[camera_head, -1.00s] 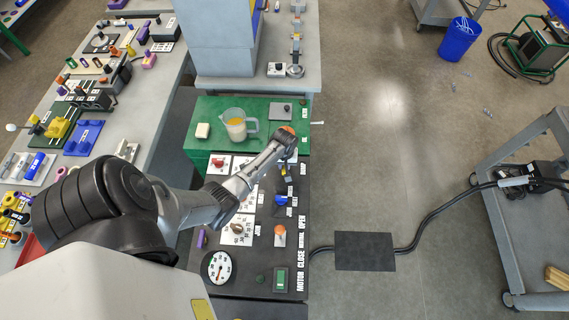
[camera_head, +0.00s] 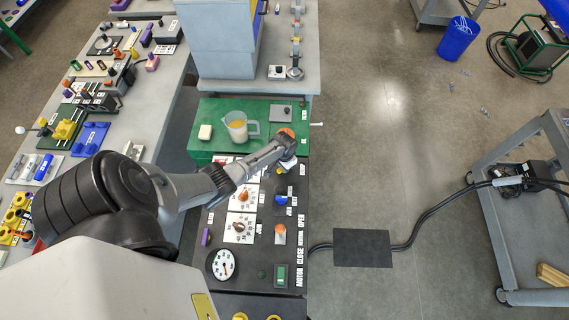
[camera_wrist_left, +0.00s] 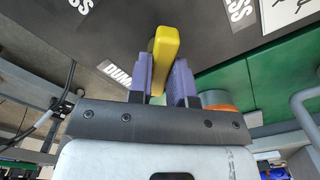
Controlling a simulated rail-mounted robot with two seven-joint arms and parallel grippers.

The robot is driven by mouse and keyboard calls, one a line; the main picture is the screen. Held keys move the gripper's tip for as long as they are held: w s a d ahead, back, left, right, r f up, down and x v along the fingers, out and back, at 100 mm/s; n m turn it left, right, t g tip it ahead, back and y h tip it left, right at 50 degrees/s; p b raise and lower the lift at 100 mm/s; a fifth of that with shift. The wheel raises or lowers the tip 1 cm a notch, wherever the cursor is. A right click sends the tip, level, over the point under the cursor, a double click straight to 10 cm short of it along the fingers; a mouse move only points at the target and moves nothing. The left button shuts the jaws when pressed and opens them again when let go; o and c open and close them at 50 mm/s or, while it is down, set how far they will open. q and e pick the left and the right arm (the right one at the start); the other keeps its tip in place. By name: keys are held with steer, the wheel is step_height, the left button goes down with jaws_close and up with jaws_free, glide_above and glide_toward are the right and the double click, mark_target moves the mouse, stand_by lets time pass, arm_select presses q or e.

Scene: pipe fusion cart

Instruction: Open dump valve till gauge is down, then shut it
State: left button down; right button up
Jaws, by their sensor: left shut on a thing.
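My left gripper (camera_wrist_left: 160,84) is shut on the yellow handle (camera_wrist_left: 164,45) of the dump valve, with purple fingers on either side of it. A partly covered label beginning "DUM" (camera_wrist_left: 115,72) is on the black panel beside it. In the head view, my left gripper (camera_head: 284,166) is at the far right part of the black panel and largely hides the handle. The round white gauge (camera_head: 222,264) is at the near left of the panel. Its dark needle is too small to read surely. My right gripper is out of view.
Blue (camera_head: 282,198) and orange (camera_head: 280,232) controls stand up from the panel.

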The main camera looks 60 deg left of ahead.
arm_select(q)
steer(key=m, duration=0.3)
steer(key=shift+m, duration=2.2)
steer(key=c, duration=1)
jaws_free()
steer(key=shift+c, duration=0.2)
step_height(320, 180, up, 14)
steer(key=p, duration=0.2)
steer(key=shift+p, duration=0.35)
